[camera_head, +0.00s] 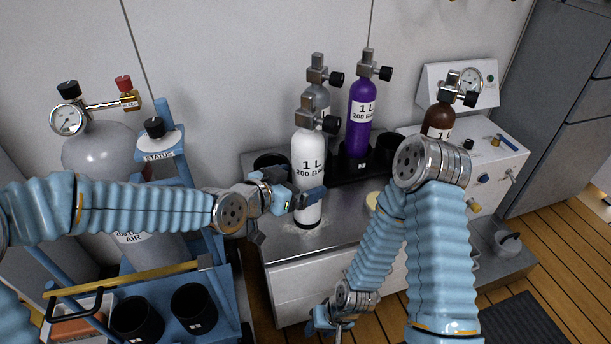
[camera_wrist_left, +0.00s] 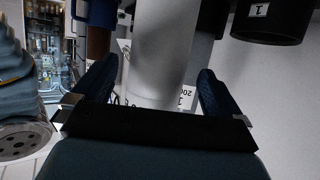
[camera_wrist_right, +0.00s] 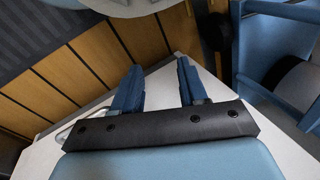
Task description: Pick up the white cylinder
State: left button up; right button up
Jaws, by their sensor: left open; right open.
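The white cylinder (camera_head: 309,160) stands upright on the grey metal bench, with a black valve knob on top and a "1 L 200 BAR" label. My left gripper (camera_head: 308,198) is at its lower body. In the left wrist view the white cylinder (camera_wrist_left: 160,50) lies between the two open blue fingers (camera_wrist_left: 156,80), and I cannot tell whether either touches it. My right gripper (camera_head: 337,322) hangs low in front of the bench. In the right wrist view its fingers (camera_wrist_right: 159,72) are apart with nothing between them.
A purple cylinder (camera_head: 360,120) and a grey one (camera_head: 318,95) stand behind the white one. A brown cylinder (camera_head: 438,120) stands by the gauge panel (camera_head: 488,85). A blue trolley (camera_head: 215,290) with black cups and a large grey tank (camera_head: 100,150) is at left.

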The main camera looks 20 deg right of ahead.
aim_at(308, 177)
pick_arm(q)
jog(key=x, duration=0.3)
jog(key=shift+d+f, duration=0.1)
jog(key=shift+d, duration=0.15)
jog(key=shift+c, duration=0.5)
grip_shut()
jog(key=shift+w+d+r, duration=0.1)
jog(key=shift+r, duration=0.15)
